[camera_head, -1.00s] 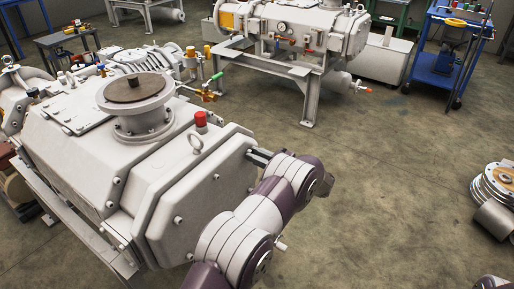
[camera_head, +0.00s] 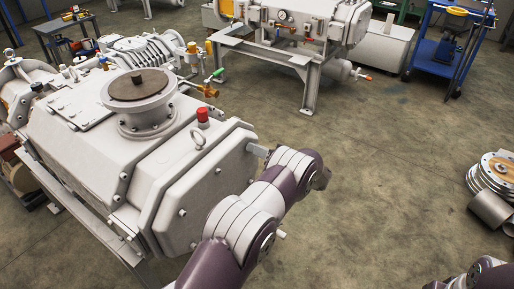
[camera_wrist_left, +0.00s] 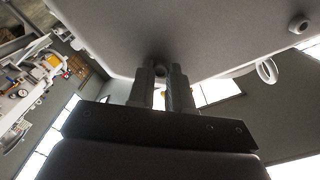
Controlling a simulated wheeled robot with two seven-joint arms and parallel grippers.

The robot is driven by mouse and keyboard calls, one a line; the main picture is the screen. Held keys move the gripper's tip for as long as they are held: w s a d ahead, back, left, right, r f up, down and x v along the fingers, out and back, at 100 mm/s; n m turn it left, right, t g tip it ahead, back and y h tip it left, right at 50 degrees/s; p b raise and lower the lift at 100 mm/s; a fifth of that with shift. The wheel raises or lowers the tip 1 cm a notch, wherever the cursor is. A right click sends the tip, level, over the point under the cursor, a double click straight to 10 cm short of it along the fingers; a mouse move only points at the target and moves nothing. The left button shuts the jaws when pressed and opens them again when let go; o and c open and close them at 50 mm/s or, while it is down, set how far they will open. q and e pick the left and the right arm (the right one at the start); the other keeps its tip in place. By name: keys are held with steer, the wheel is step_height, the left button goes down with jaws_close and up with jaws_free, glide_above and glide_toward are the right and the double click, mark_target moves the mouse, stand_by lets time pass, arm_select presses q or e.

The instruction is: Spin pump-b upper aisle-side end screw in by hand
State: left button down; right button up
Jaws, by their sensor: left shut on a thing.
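The pale grey pump (camera_head: 75,155) fills the left of the head view, with its end cover (camera_head: 205,190) facing the aisle. My left gripper (camera_head: 255,149) is at the upper aisle-side edge of that cover. In the left wrist view its two fingers (camera_wrist_left: 162,85) are shut on a small dark screw (camera_wrist_left: 160,70) against the grey cover face. The screw is mostly hidden between the fingertips, so how deep it sits cannot be told. Another cover screw (camera_wrist_left: 299,25) shows at upper right there. My right gripper is not in view.
A lifting eye (camera_head: 197,139) and a red cap (camera_head: 202,116) stand on top of the pump near the cover. A second pump (camera_head: 300,35), a blue cart (camera_head: 440,60) and stacked flanges (camera_head: 492,175) stand farther off.

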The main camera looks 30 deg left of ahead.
arm_select(q)
steer(key=shift+f+m, duration=0.2)
steer(key=shift+m, duration=0.5)
steer(key=c, duration=1)
jaws_free()
steer(key=shift+d, duration=0.1)
steer(key=shift+c, duration=0.2)
steer(key=shift+r, duration=0.1)
steer(key=s+d, duration=0.1)
steer(key=d, duration=1.1)
steer(key=shift+d, duration=0.35)
